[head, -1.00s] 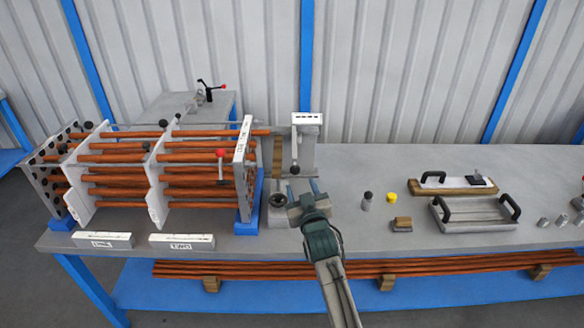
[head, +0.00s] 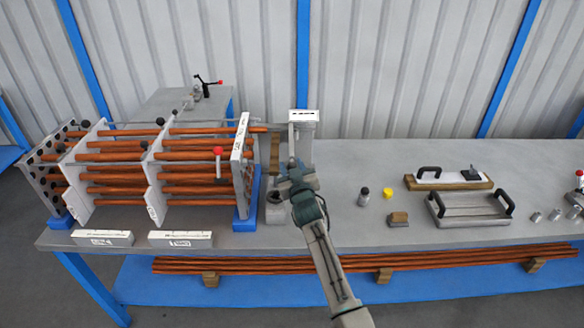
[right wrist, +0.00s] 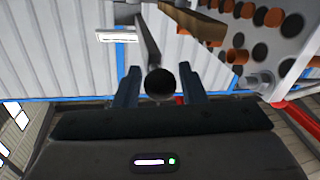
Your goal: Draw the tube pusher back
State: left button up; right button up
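The tube pusher (head: 303,130) is a grey stand with a white labelled top plate, just right of the tube bundle. In the right wrist view its black ball knob (right wrist: 160,83) sits at the end of a grey bar (right wrist: 148,38). My right gripper (head: 292,172) is at the pusher's front and hides the knob in the head view. In the right wrist view its two blue fingers (right wrist: 161,86) stand either side of the knob, with gaps visible, so it looks open. My left gripper is not in view.
The shell's tube sheet (head: 240,150) and copper tubes (head: 195,168) stand close on the left. A red-knobbed lever (head: 218,160) sticks up there.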

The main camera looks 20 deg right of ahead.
grip_shut()
jog(key=d, duration=0.2)
jog(key=s+d+p, duration=0.1)
jog(key=d, duration=0.2)
jog(key=shift+s+d+p, duration=0.3)
jog(key=shift+o, duration=1)
grip_release()
jog(key=shift+d, duration=0.1)
jog(key=shift+o, duration=0.8)
jog(key=shift+s+d, duration=0.1)
jog(key=shift+d, duration=0.1)
jog(key=shift+a, duration=0.1)
